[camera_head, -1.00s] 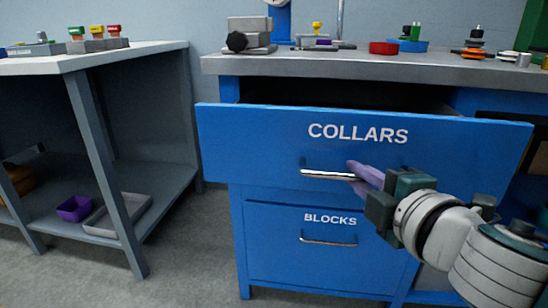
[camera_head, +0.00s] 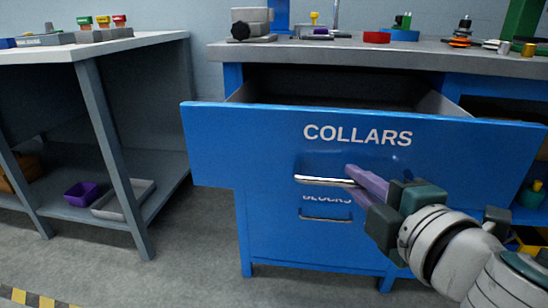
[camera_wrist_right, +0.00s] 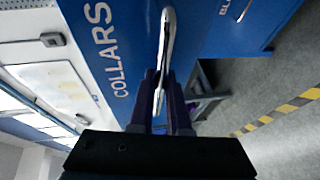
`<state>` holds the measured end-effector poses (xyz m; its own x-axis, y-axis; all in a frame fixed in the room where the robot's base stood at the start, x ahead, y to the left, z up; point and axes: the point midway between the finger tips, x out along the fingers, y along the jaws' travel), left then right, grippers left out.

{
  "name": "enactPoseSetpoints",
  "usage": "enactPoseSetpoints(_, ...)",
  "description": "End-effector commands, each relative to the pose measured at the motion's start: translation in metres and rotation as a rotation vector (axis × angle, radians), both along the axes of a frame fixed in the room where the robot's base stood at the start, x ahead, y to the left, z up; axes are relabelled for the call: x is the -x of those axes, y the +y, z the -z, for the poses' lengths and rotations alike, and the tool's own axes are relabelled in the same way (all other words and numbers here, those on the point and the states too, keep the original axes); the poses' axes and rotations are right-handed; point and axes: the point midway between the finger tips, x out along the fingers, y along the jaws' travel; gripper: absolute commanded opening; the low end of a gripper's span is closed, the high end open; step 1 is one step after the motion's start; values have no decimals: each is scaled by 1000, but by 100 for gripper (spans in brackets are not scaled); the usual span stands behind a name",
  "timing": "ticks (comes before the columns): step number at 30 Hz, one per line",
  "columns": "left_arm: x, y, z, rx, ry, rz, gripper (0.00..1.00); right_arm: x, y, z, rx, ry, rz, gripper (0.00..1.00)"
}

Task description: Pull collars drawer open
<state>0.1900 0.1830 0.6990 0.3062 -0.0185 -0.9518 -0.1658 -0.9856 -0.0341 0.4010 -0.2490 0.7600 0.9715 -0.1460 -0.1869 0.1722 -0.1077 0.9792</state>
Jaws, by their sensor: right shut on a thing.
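The blue collars drawer (camera_head: 240,150) stands pulled out from the blue cabinet under the workbench, and its grey inside shows above the front. Its front with the white label also shows in the right wrist view (camera_wrist_right: 90,20). My right gripper (camera_head: 352,178) is shut on the silver bar handle (camera_head: 318,180) at its right end. In the right wrist view the handle (camera_wrist_right: 166,45) runs between the two purple fingers (camera_wrist_right: 158,95). The visible part of the drawer's inside is dark and looks empty; its bottom is hidden. My left gripper is not in view.
The blocks drawer (camera_head: 300,245) below is shut, its label partly covered by the collars drawer. A grey side table (camera_head: 95,52) stands to the left, with a purple bin (camera_head: 82,194) on its lower shelf. The floor (camera_head: 190,250) in front is clear.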

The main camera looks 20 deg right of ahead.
Motion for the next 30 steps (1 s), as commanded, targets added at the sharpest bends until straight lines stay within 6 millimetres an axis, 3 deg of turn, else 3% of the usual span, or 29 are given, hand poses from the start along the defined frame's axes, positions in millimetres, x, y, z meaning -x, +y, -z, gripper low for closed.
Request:
enactPoseSetpoints(1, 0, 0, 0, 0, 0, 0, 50, 0, 0, 0, 0, 0, -1, 0)
enactPoseSetpoints(2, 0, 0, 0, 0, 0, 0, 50, 0, 0, 0, 0, 0, -1, 16)
enactPoseSetpoints(3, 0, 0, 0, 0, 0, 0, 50, 0, 0, 0, 0, 0, -1, 20)
enactPoseSetpoints(10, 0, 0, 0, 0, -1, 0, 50, 0, 0, 0, 0, 0, 0, 45)
enactPoseSetpoints(20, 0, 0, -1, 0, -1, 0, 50, 6, 1, -1, -1, 2, 0, 45)
enactPoseSetpoints(30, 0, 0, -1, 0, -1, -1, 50, 63, 9, -10, -4, 5, 2, 45)
